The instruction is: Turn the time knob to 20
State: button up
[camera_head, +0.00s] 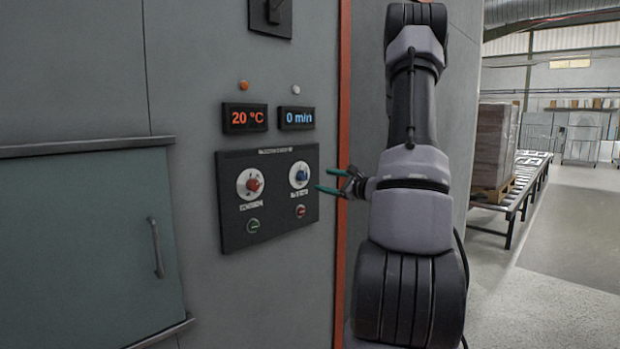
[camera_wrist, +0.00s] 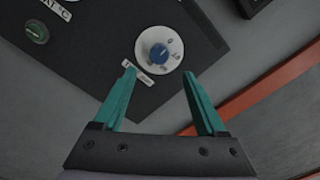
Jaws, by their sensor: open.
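The time knob (camera_head: 301,175) is blue on a white round dial, at the upper right of a dark control panel (camera_head: 268,225). The display (camera_head: 297,118) above it reads "0 min". My gripper (camera_head: 330,180) is open, its two green fingers pointing at the panel just right of the knob. In the wrist view the knob (camera_wrist: 159,53) sits ahead of and between the fingertips of my gripper (camera_wrist: 161,72), with no contact seen. Dial marks show around the knob but are too small to read.
A red knob (camera_head: 252,184) sits left of the blue one, under a display (camera_head: 245,118) reading "20 °C". A green button (camera_head: 253,225) and a red button (camera_head: 300,211) sit below the knobs. A grey door (camera_head: 85,250) with a handle is at left. A conveyor (camera_head: 520,185) stands at right.

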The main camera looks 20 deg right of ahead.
aim_at(305, 176)
jog(key=x, duration=0.8)
jog(key=shift+w+a, duration=0.2)
jog(key=shift+w, duration=0.15)
grip_shut()
